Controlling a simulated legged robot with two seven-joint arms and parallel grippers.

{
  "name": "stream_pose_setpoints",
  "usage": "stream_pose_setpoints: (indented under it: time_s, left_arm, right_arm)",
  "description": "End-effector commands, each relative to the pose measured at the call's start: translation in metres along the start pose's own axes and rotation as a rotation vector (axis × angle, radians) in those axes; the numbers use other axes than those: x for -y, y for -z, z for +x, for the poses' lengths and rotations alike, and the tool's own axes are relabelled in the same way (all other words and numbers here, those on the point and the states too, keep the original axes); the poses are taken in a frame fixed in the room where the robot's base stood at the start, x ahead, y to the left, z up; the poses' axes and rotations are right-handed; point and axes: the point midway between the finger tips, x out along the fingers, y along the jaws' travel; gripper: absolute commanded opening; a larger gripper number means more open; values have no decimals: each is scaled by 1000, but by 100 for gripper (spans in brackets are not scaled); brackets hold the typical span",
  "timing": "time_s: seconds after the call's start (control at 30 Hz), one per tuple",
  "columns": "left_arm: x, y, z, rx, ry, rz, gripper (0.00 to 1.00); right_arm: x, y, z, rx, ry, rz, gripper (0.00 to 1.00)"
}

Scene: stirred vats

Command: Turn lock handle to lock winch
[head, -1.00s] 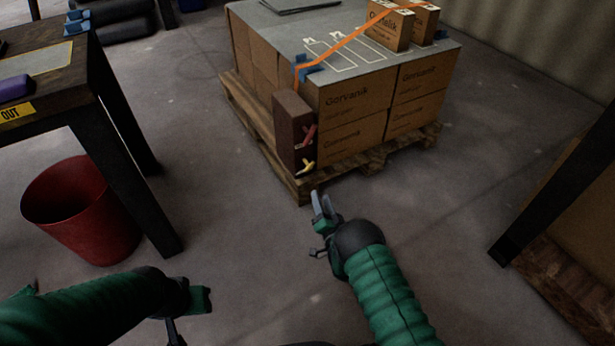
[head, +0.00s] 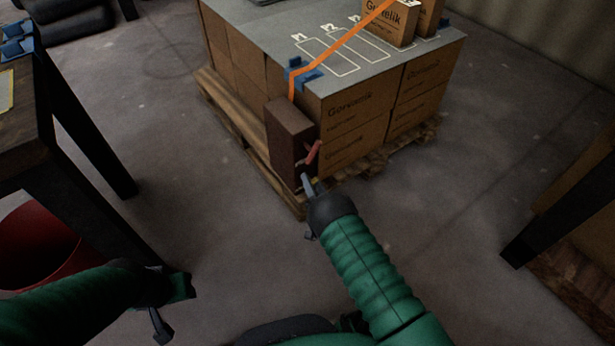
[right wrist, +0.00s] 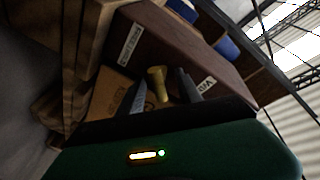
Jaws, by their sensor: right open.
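The winch is a dark brown box (head: 286,138) on the near corner of the strapped pallet load. A red handle (head: 313,152) sticks out of its front side. A yellow handle (right wrist: 157,84) sits lower on the box; in the head view it is mostly hidden by my right gripper (head: 312,185). In the right wrist view the open fingers of my right gripper (right wrist: 160,92) stand on either side of the yellow handle, with no clear contact. The box's white labels are too blurred to read surely. My left gripper (head: 172,305) is low at the left, away from the winch.
An orange strap (head: 345,40) runs from the winch over the cartons (head: 350,125) on a wooden pallet (head: 240,130). A dark table (head: 25,130) and a red bin (head: 40,245) stand at left. A dark post (head: 545,215) is at right. Floor between is clear.

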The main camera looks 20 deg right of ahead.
Motion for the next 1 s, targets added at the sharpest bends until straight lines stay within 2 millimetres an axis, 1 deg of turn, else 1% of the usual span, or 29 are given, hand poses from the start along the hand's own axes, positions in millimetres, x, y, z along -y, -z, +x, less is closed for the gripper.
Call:
stream_pose_setpoints:
  time_s: [0.13,0.4,0.47,0.77,1.0]
  left_arm:
    - [0,0,0,0,0,0,36]
    - [0,0,0,0,0,0,36]
    - [0,0,0,0,0,0,36]
    - [0,0,-1,0,0,0,36]
    - [0,3,-12,0,0,0,36]
  right_arm:
    - [0,0,0,0,0,-1,42]
    - [0,0,0,0,-1,-1,6]
    - [0,0,0,1,-1,-1,0]
    - [-1,0,0,2,-4,4,0]
    - [0,3,0,13,-18,68,0]
